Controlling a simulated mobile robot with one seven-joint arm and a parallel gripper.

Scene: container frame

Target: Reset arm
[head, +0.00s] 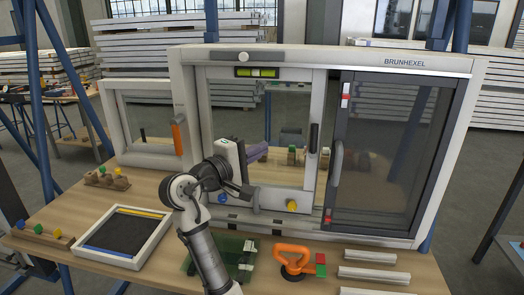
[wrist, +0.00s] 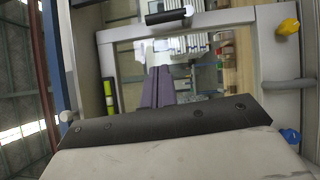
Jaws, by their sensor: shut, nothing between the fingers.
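My gripper (head: 262,152) is in front of the middle sash of a large white window frame (head: 328,57) in the head view. Its purple-grey fingers are together and empty, pointing towards the sash's glass. In the wrist view my gripper (wrist: 158,74) shows its two fingers side by side, shut, with nothing between them. Whether the tips touch the glass I cannot tell. My arm bends above the front of the workbench (head: 100,205) and hides part of the frame's lower left.
A black handle (head: 314,137), yellow knob (head: 291,205) and blue knob (head: 222,198) project near my gripper. A dark sash (head: 390,150) stands to the right. A tray (head: 155,220), an orange suction lifter (head: 293,256) and white profiles (head: 370,256) crowd the bench front.

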